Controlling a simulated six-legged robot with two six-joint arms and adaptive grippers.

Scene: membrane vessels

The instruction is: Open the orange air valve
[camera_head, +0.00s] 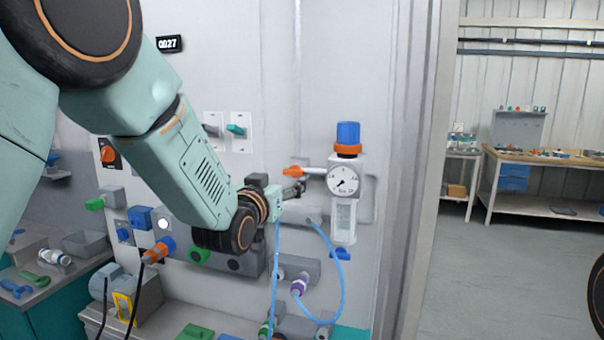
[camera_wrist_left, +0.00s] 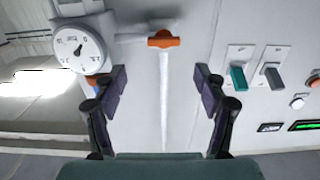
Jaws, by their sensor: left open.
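The orange air valve (camera_head: 292,171) is a small lever handle on a thin pipe left of the gauge unit on the grey wall panel. In the left wrist view the orange handle (camera_wrist_left: 164,40) lies across the pipe, beyond my fingertips and roughly centred between them. My left gripper (camera_head: 295,188) is close to the valve in the head view, just below and beside it. In the left wrist view its two dark fingers (camera_wrist_left: 162,85) are spread apart with nothing between them. I see no contact with the handle. My right gripper is not in view.
The round gauge (camera_head: 342,180) with its blue knob (camera_head: 348,133) stands right of the valve. Two wall switches (camera_head: 236,130) are upper left. A blue hose (camera_head: 338,275) loops below my left gripper. A workbench (camera_head: 545,165) stands far right, with open floor before it.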

